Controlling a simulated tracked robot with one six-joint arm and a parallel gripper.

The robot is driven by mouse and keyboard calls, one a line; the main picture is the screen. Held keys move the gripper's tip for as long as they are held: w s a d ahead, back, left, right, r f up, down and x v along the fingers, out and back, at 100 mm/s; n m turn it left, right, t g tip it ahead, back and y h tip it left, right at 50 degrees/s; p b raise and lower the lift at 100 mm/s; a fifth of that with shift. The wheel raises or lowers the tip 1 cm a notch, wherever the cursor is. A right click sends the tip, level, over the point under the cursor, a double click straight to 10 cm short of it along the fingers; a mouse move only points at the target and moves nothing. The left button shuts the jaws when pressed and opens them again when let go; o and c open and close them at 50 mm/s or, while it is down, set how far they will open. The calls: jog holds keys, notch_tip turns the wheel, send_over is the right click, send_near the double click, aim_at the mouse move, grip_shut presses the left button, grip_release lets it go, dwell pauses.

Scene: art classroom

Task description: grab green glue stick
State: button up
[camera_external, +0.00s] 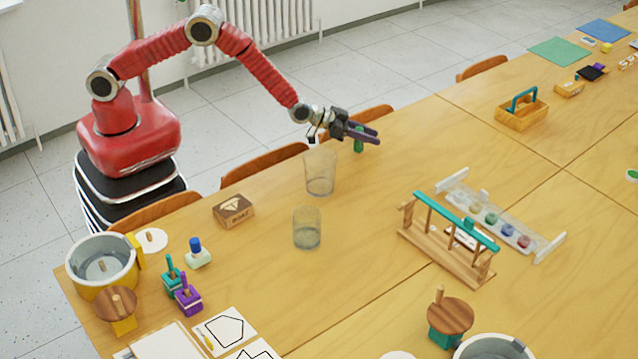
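The green glue stick (358,146) is a small upright green cylinder near the far edge of the table, to the right of the clear glasses. My gripper (364,134) reaches over the table from the left, with its dark fingers pointing right and roughly level. The fingers are at the glue stick and hide part of it; its lower end shows beneath them. I cannot tell whether the fingers press on it, or whether it touches the table.
Two clear glasses (320,174) (307,231) stand left of and nearer than the gripper. A wooden box (233,210) lies further left. A wooden rack (440,250) with a teal bar stands at centre right. Chairs (265,165) line the far edge. The table right of the gripper is clear.

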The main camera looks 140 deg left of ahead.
jog(key=c, duration=0.6)
notch_tip(320, 180, up, 10)
jog(key=shift+r, duration=0.1)
dwell(0.4)
dwell(0.4)
